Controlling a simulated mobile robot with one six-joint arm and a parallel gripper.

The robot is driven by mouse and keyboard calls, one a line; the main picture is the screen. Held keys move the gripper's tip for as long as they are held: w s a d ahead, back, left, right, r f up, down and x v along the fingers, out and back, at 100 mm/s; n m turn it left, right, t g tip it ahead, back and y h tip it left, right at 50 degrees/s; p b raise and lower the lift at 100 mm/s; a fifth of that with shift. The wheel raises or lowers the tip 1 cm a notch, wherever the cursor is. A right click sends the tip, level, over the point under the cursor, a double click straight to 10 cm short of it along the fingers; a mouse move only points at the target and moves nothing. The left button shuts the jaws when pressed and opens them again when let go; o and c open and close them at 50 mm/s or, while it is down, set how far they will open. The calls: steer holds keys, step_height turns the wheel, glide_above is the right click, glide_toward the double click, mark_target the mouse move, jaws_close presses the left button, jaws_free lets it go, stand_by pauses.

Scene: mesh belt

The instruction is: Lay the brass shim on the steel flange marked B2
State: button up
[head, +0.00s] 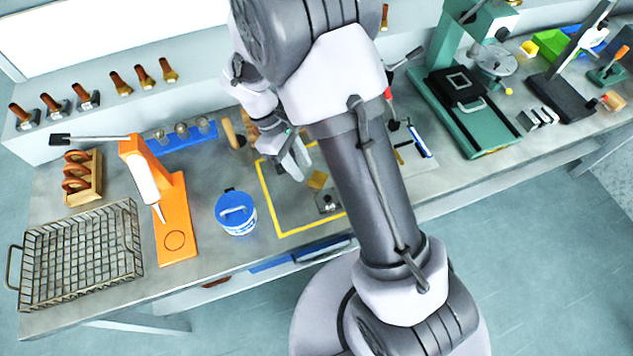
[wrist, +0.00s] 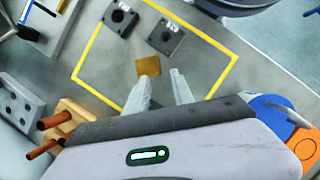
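The brass shim (head: 317,180) is a small flat golden square inside the yellow outline on the bench. It also shows in the wrist view (wrist: 148,69), just beyond my left fingertip. My gripper (head: 297,168) is low over the outlined area, left of the shim. In the wrist view its two fingers (wrist: 164,75) are apart, with nothing visible between them. Two dark steel flanges with holes and white labels, one nearer (wrist: 163,38) and one farther (wrist: 121,18), lie beyond the shim. The labels are too small to read surely. One flange shows in the head view (head: 328,203); my arm hides the other.
A blue-lidded tub (head: 236,212) and an orange stand (head: 165,215) are left of the outline, with a wire basket (head: 80,250) farther left. A wooden block with copper-coloured rods (wrist: 72,118) is near my gripper. Bare surface surrounds the shim inside the yellow outline (head: 265,205).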

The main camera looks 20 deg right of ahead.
mark_target(306, 184)
steer(key=b+x, duration=0.1)
steer(key=x, duration=0.1)
steer(key=b+x, duration=0.1)
steer(key=x, duration=0.2)
steer(key=shift+w+a+f, duration=0.1)
steer(key=shift+w+f, duration=0.1)
steer(key=shift+f, duration=0.1)
steer(key=shift+r, duration=0.1)
jaws_close()
stand_by(0.9)
